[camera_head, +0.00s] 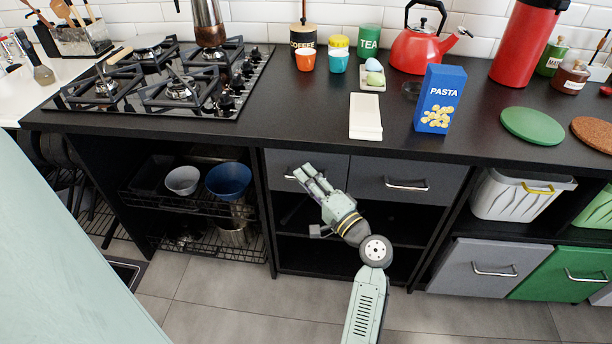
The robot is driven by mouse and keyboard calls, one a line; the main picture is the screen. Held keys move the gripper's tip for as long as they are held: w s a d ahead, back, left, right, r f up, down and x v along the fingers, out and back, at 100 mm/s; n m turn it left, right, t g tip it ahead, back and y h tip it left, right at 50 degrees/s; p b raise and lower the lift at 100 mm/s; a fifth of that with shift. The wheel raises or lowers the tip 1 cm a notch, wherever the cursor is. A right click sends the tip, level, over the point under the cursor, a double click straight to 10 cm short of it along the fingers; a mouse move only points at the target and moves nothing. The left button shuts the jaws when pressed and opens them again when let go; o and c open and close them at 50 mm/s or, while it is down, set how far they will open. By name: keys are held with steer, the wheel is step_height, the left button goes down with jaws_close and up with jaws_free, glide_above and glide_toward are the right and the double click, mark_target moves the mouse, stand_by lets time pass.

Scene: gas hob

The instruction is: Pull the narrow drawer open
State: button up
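Two grey drawers sit side by side under the black worktop, both closed flush. The left drawer (331,166) looks the narrower one in this view. Its silver bar handle (290,177) shows just left of my fingertips. The right drawer (425,172) looks wider and has its own silver bar handle (406,186). My gripper (308,171) reaches up from below, its fingertips in front of the left drawer by the right part of its handle. The fingers cover that part, so I cannot tell whether they touch it or how far apart they are.
Open shelves (398,228) lie below the drawers. Left are wire racks with a blue bowl (229,181). Right are a white bin (502,197) and grey (483,268) and green fronts. A pasta box (440,100) and a white slab (366,116) stand near the worktop edge.

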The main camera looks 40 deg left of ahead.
steer(key=shift+w+a, duration=0.1)
steer(key=shift+a, duration=0.25)
steer(key=shift+c, duration=0.4)
jaws_close()
stand_by(0.4)
